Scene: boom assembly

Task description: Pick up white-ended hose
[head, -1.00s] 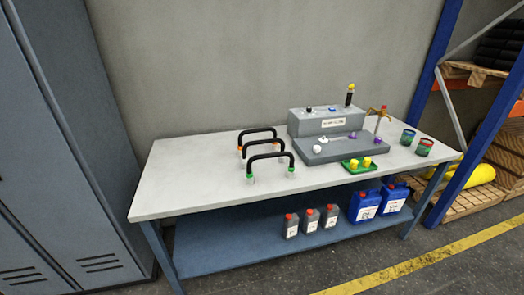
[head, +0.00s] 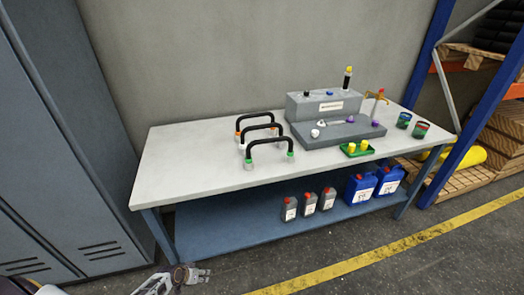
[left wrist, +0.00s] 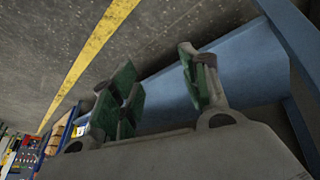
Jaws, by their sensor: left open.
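Three black arched hoses stand in a row on the left half of the table. The middle one looks to be the white-ended hose (head: 262,127). Its white left end shows, and its right end is mostly hidden behind the front hose. The green-ended hose (head: 269,142) is in front of it and the orange-ended hose (head: 254,116) is behind. My left gripper (head: 203,274) is low at the bottom edge, in front of and below the table, away from the hoses. In the left wrist view its green-padded fingers (left wrist: 162,88) are apart and empty. My right gripper is not in view.
The table (head: 180,170) has a lower shelf holding grey bottles (head: 309,203) and blue canisters (head: 361,190). A grey fixture (head: 327,105) and a green tray (head: 357,149) are right of the hoses. A locker (head: 60,150) stands left. The tabletop's left end is clear.

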